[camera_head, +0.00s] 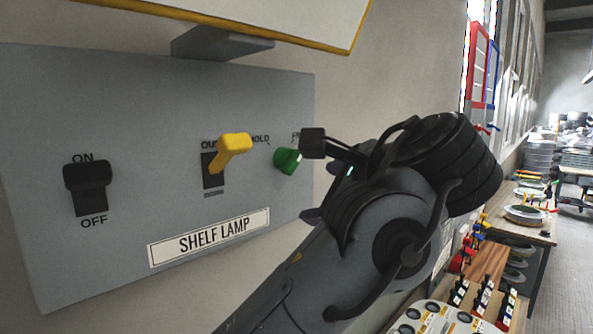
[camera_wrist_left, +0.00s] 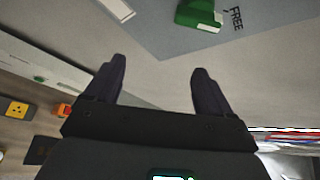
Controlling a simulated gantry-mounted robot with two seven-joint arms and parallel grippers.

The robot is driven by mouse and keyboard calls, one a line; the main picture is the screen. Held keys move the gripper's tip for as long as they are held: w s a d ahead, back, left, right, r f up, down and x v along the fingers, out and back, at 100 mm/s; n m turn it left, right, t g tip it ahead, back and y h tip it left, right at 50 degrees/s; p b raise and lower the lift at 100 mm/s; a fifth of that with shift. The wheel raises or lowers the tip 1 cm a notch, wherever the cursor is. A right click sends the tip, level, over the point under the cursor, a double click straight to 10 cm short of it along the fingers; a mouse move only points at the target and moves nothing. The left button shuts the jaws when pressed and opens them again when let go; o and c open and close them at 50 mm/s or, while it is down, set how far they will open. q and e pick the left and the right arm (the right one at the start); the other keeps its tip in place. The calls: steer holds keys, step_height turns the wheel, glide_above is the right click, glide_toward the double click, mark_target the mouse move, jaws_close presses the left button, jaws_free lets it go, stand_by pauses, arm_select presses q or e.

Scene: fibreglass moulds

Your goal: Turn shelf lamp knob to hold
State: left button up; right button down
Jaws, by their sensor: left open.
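The grey shelf lamp panel (camera_head: 120,120) is on the wall, with a SHELF LAMP label (camera_head: 210,237). The green knob (camera_head: 287,160) sits near its right edge, between the HOLD mark (camera_head: 260,139) and a partly hidden mark starting with F. In the left wrist view, the green knob (camera_wrist_left: 200,15) is at the top, beside the word FREE (camera_wrist_left: 236,19). My left gripper (camera_head: 323,192) is just right of and below the knob, apart from it. Its dark fingers (camera_wrist_left: 155,85) are spread and empty in the left wrist view. My right gripper is not shown.
A yellow lever (camera_head: 233,146) and a black ON/OFF switch (camera_head: 87,187) stick out from the panel. A yellow-edged white board (camera_head: 260,15) overhangs it. A bench (camera_head: 480,265) with several small coloured items stands below right. Bare wall (camera_head: 385,80) lies right of the panel.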

mark_target(297, 160)
arm_select(q)
step_height(297, 160, up, 6)
steer(key=s+t+y, duration=0.1)
steer(key=s, duration=0.2)
steer(key=p+x, duration=1)
steer(key=p, duration=0.4)
steer(key=shift+w+a+r, duration=0.15)
steer(key=shift+w, duration=0.1)
steer(key=shift+c, duration=0.5)
steer(key=c, duration=0.9)
